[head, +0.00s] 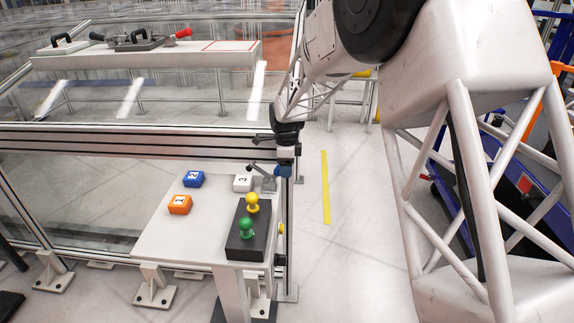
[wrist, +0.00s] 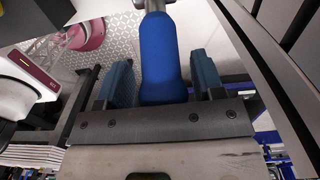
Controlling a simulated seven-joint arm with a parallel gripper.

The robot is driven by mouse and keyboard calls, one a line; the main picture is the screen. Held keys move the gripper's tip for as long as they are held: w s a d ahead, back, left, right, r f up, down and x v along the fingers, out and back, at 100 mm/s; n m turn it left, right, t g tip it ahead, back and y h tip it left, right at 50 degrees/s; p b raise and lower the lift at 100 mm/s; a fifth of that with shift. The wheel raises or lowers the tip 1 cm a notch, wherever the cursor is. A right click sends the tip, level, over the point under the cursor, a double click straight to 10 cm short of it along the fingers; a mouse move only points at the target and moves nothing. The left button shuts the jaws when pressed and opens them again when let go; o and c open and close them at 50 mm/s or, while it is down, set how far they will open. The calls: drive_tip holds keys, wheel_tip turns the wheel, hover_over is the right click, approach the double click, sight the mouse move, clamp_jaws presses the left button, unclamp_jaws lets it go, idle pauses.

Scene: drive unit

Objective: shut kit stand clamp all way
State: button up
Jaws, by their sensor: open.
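The kit stand (head: 165,238) is a light table at lower middle in the head view. Its clamp (head: 264,182) is a small grey metal piece at the back right corner, with a blue handle (head: 284,171). My gripper (wrist: 163,75) is open in the wrist view, with one dark blue finger on each side of the blue handle (wrist: 160,50). Gaps show between the handle and both fingers. In the head view the gripper hangs at the stand's back right corner and partly hides the handle. The clamp's jaw position is too small to tell.
On the stand are an orange block (head: 179,205), a blue block (head: 194,179), a white block (head: 242,183), and a dark holder (head: 240,246) with yellow and green knobs. A railed shelf (head: 150,57) with clamps stands behind.

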drive_tip(key=shift+w+d+r, duration=0.1)
drive_tip(key=shift+w+r, duration=0.05)
drive_tip(key=shift+r, duration=1.9)
